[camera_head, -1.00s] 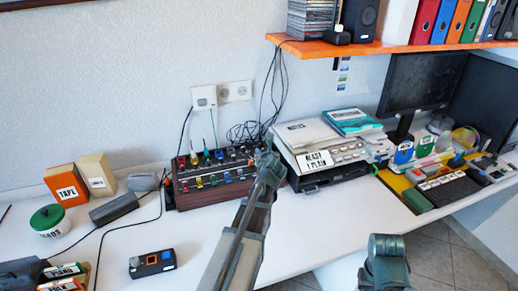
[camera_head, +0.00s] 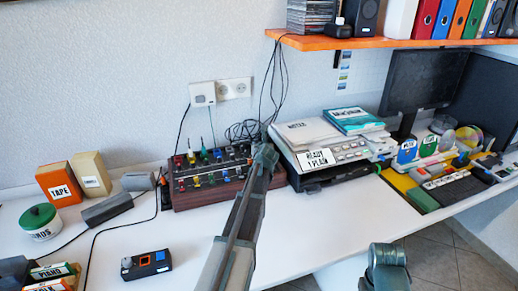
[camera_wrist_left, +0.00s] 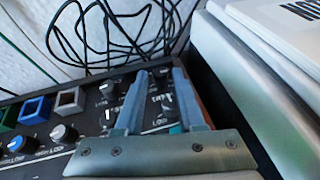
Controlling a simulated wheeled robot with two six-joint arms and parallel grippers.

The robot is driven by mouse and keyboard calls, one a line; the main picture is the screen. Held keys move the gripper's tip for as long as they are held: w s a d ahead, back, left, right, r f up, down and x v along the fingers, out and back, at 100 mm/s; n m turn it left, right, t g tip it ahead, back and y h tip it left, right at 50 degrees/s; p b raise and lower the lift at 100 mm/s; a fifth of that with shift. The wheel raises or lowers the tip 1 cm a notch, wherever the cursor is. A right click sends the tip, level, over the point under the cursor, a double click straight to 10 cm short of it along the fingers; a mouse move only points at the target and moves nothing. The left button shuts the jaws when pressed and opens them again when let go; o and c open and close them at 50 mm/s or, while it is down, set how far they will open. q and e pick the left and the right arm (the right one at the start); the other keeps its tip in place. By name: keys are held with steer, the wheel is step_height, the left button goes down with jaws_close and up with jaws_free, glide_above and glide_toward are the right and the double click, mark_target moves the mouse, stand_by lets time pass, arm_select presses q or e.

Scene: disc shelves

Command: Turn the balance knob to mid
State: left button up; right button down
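The mixer (camera_head: 213,180) is a dark panel with wooden sides, many knobs and coloured parts, standing at the back of the desk. My left gripper (camera_head: 264,152) is at its right end. In the left wrist view the left gripper (camera_wrist_left: 161,72) points onto the panel, its two fingers a little apart, with small dark knobs (camera_wrist_left: 164,101) showing in the gap. I cannot tell whether the fingers touch a knob. Other knobs, one grey (camera_wrist_left: 62,132) and one blue, are to the left. The balance knob's label is not readable.
A printer (camera_head: 330,165) with books on top stands close to the right of the mixer. Black cables (camera_wrist_left: 115,30) lie behind the panel. A small device (camera_head: 146,263) sits on the front desk, and a tape box (camera_head: 58,184) stands at left.

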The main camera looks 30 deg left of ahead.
arm_select(q)
steer(key=shift+x, duration=0.8)
jaws_close()
steer(key=shift+d, duration=0.1)
steer(key=shift+w+d+n+g+y, duration=0.15)
steer(key=shift+w+n+g+y, duration=0.05)
steer(key=shift+n+g+y, duration=0.8)
steer(key=shift+s+n+g+y, duration=0.1)
steer(key=shift+n+g+y, duration=0.25)
steer(key=shift+n, duration=0.25)
jaws_free()
